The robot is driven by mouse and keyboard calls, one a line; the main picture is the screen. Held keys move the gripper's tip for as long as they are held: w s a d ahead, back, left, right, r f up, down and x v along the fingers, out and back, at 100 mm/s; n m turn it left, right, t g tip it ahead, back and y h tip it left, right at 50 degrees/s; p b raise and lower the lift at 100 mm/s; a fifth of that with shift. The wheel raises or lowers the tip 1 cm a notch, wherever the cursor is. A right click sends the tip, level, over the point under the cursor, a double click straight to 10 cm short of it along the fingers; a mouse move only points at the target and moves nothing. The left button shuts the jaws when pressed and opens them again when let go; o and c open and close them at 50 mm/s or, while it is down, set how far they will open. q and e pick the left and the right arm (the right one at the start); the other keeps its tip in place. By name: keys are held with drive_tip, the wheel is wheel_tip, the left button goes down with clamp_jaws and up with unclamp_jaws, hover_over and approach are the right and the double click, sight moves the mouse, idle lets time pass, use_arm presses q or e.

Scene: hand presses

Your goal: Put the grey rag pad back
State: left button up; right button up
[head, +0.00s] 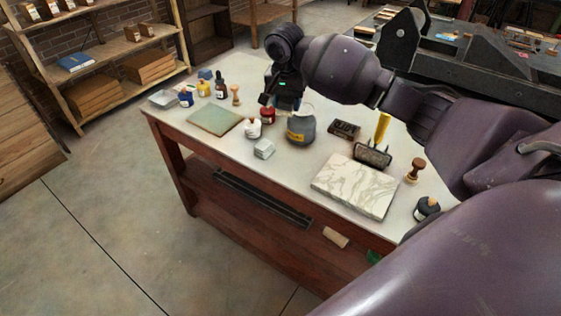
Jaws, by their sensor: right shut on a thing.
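A small pale grey folded pad (264,149), which looks like the grey rag pad, lies on the white tabletop near its front edge. My right gripper (272,101) reaches down over the table, behind the pad and apart from it. It is shut on a small dark thing that is mostly hidden by the wrist and fingers; I cannot tell what it is. My left gripper is not in view.
A grey jar with a yellow label (300,131), a white bottle (253,128) and a red bottle (267,116) stand close by. A green-grey plate (215,121) lies left and a marble slab (354,186) right. Bare tabletop (285,171) lies between pad and slab.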

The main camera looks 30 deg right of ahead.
drive_tip(key=shift+s+n, duration=0.1)
drive_tip(key=shift+n, duration=0.2)
drive_tip(key=shift+f, duration=0.1)
drive_tip(key=b, duration=0.3)
hover_over(286, 162)
drive_tip(key=f, duration=1.3)
drive_tip(key=shift+s+a+f, duration=0.2)
drive_tip(key=shift+f, duration=0.75)
wheel_tip(286, 162, down, 5)
drive_tip(key=shift+r+b, duration=0.1)
drive_tip(key=shift+b, duration=0.35)
